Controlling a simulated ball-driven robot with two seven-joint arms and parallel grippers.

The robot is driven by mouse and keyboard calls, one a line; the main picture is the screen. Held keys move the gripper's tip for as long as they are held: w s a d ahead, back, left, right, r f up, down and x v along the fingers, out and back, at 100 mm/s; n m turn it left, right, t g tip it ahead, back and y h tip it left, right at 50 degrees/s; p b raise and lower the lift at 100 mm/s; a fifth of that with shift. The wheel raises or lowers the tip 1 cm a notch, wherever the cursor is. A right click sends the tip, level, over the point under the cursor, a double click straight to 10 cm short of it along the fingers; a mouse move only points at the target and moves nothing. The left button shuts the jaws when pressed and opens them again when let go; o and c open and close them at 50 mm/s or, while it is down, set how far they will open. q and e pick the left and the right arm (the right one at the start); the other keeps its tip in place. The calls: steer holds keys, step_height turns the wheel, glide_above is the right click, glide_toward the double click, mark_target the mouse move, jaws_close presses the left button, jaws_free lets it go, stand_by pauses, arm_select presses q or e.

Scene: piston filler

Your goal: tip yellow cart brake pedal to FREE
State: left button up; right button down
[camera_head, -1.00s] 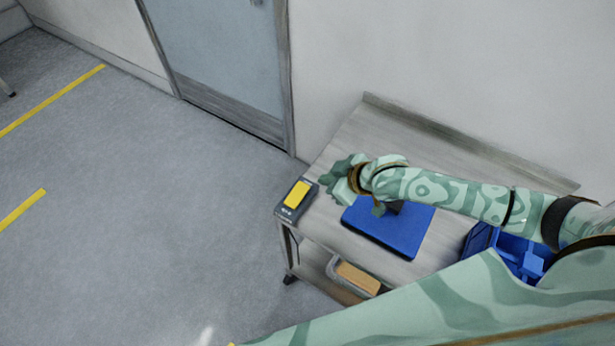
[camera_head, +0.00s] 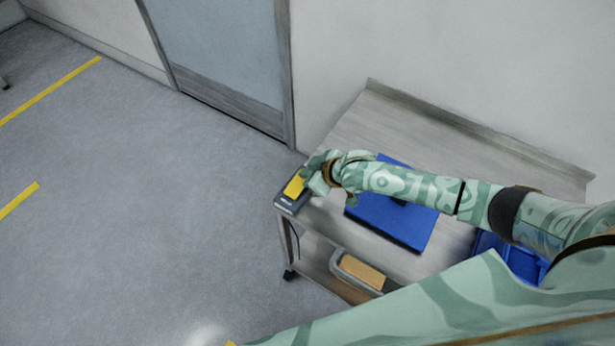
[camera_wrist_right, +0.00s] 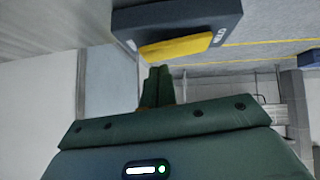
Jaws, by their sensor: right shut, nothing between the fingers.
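The yellow brake pedal (camera_head: 294,186) sits in a dark housing (camera_head: 287,203) at the left corner of the grey cart's top. My right gripper (camera_head: 310,170) is at the pedal's right edge, partly covering it in the head view. In the right wrist view the pedal (camera_wrist_right: 175,48) and its dark housing (camera_wrist_right: 180,17) are close in front of the shut fingers (camera_wrist_right: 160,84). I cannot tell whether the fingertips touch the pedal. White lettering on the housing is too small to read surely. My left gripper is not in view.
The cart top (camera_head: 375,125) also carries a blue mat (camera_head: 400,222) under my right forearm and a blue bin (camera_head: 515,258) to the right. A tray with a tan block (camera_head: 362,270) is on the lower shelf. A wall and door (camera_head: 220,50) stand behind; open floor lies left.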

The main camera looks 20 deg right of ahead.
steer(key=shift+f, duration=0.55)
steer(key=shift+d, duration=0.1)
steer(key=shift+w+d+f, duration=0.1)
steer(key=shift+f, duration=0.2)
steer(key=shift+s+a+r+p, duration=0.3)
steer(key=shift+a+r+p, duration=0.15)
steer(key=shift+p, duration=0.25)
steer(key=shift+s+a, duration=0.1)
steer(key=shift+f, duration=0.1)
